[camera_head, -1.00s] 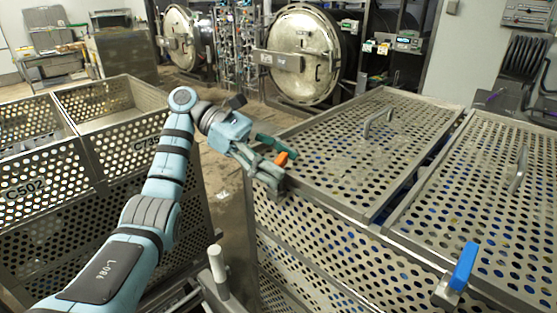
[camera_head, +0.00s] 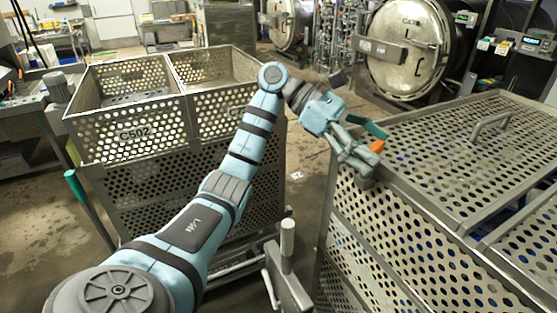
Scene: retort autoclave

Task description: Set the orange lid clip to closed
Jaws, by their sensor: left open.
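The orange lid clip (camera_head: 377,147) is at the near left edge of the perforated metal lid (camera_head: 450,150) on the right-hand basket. Only a small orange part shows; my gripper hides the rest, so I cannot tell its angle fully. My left gripper (camera_head: 366,161) is open at the clip, its grey fingers right beside and in front of it. Whether they touch the clip is not clear. A dark green bar (camera_head: 368,127) shows just behind the fingers. My right gripper is out of view.
An open perforated basket marked C502 (camera_head: 128,125) stands at left on a cart with a green handle (camera_head: 76,190). A pale upright handle (camera_head: 287,238) stands in front. A round autoclave door (camera_head: 408,50) is at the back. Floor shows between the baskets.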

